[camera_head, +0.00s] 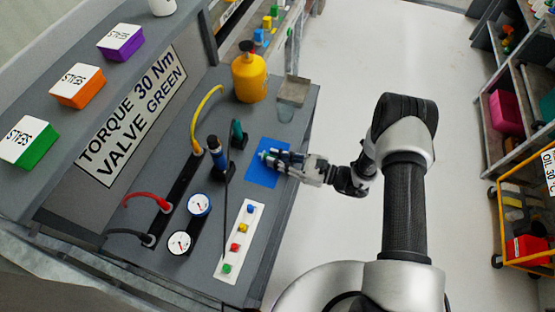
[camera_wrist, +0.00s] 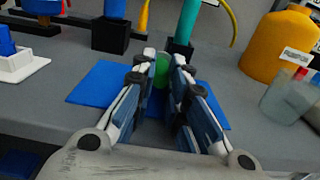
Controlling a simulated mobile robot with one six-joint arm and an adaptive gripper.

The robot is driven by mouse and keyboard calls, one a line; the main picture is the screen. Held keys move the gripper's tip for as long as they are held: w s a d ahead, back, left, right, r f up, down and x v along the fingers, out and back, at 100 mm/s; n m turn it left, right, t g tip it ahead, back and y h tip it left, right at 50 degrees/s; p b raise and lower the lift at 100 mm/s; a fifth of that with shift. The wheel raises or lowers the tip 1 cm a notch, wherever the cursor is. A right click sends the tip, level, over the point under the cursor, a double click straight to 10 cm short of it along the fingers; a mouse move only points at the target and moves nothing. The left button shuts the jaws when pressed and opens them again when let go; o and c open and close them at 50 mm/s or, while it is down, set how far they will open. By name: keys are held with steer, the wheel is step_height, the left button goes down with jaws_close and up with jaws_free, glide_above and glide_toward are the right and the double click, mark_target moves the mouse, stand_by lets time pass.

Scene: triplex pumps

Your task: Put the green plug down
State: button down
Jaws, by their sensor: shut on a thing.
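The green plug (camera_wrist: 161,70) is a small translucent green piece between my fingertips in the wrist view. My gripper (camera_wrist: 164,62) is shut on it from both sides. In the head view my gripper (camera_head: 268,156) reaches in from the right over the blue mat (camera_head: 262,177) on the grey bench. The mat also shows in the wrist view (camera_wrist: 95,84), beneath and on both sides of the fingers. The plug is hardly visible in the head view. I cannot tell whether its bottom touches the mat.
A teal-handled tool (camera_head: 237,135) and a blue-handled tool (camera_head: 217,150) stand in black holders left of the mat. A yellow bottle (camera_head: 249,78) stands behind, near a grey tray (camera_head: 293,91). A white strip with coloured knobs (camera_head: 251,212) lies in front. The mat's near part is clear.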

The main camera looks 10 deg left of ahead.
steer(key=shift+r, duration=0.1)
steer(key=shift+s+f+b, duration=0.15)
steer(key=shift+f+b, duration=0.5)
steer(key=shift+f, duration=0.05)
steer(key=c, duration=1.7)
jaws_free()
steer(key=shift+o, duration=0.6)
steer(key=shift+r+p, duration=0.25)
steer(key=shift+p, duration=0.15)
steer(key=d+p, duration=0.2)
steer(key=d, duration=1)
steer(key=shift+s+r, duration=0.35)
steer(key=shift+r, duration=0.1)
